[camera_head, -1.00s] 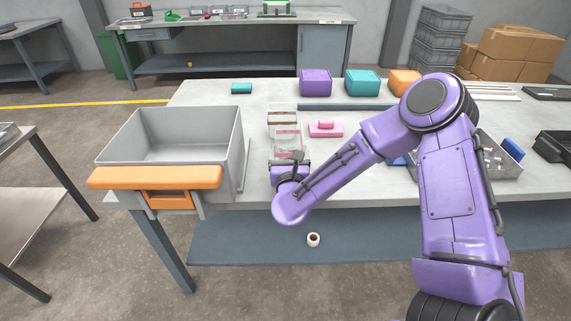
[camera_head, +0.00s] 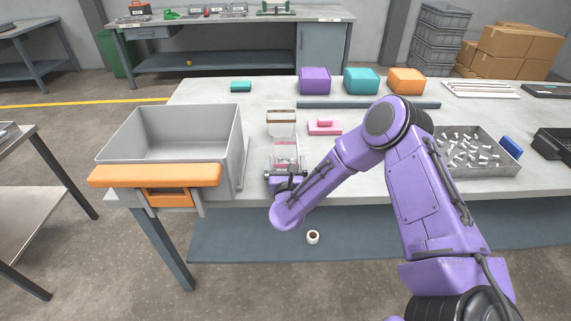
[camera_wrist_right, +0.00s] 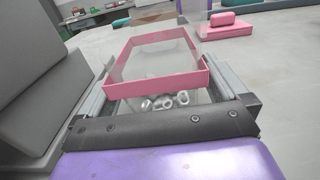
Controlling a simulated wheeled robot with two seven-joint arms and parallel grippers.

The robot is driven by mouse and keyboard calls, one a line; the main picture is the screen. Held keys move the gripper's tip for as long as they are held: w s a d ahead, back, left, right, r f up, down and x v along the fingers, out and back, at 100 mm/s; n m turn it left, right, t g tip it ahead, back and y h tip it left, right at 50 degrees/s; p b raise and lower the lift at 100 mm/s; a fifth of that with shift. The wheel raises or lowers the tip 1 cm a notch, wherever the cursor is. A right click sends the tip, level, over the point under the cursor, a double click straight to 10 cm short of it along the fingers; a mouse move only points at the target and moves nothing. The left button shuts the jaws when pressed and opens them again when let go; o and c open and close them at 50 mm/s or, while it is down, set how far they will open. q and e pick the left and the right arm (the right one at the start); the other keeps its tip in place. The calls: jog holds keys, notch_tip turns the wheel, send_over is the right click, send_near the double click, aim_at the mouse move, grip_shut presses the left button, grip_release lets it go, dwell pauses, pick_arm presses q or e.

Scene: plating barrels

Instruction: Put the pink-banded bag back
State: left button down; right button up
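The pink-banded bag (camera_head: 286,151) is clear, with a pink band around it. It is near the table's front edge, in front of the brown-banded bag (camera_head: 282,121). My right gripper (camera_head: 285,171) holds it from the front. In the right wrist view the bag (camera_wrist_right: 157,83) sits between the two fingers (camera_wrist_right: 158,82), which lie against its sides. Shiny metal pieces show near its base. I cannot tell whether its base touches the table. My left gripper is not in view.
A grey bin (camera_head: 240,140) with an orange front stands at the left. A pink block (camera_head: 324,127) lies right of the bags. Purple (camera_head: 314,81), teal (camera_head: 361,81) and orange (camera_head: 406,81) blocks stand behind. A tray of metal parts (camera_head: 508,165) is at the right.

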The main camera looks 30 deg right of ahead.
jog(key=shift+r, duration=0.15)
jog(key=shift+s+a, duration=0.15)
jog(key=shift+s, duration=0.1)
jog(key=b+v, duration=0.3)
jog(key=v, duration=0.8)
jog(key=s+a+f+n+g+y, duration=0.1)
jog(key=s+f+n+g+y, duration=0.15)
jog(key=s+f+n, duration=0.55)
jog(key=s+a+f+n+g+y, duration=0.1)
jog(key=s+f+n+g+y, duration=0.15)
jog(key=f+n, duration=0.9)
jog(key=s+d+f+n+g, duration=0.1)
jog(key=s+f+n+g, duration=0.2)
jog(key=s+n, duration=0.5)
jog(key=s+d+f+n+g+y, duration=0.1)
jog(key=s+f+n+g, duration=0.2)
jog(key=s+n, duration=0.5)
jog(key=shift+s+d+f+g, duration=0.3)
jog(key=shift+s+g, duration=0.2)
jog(key=shift+s, duration=0.55)
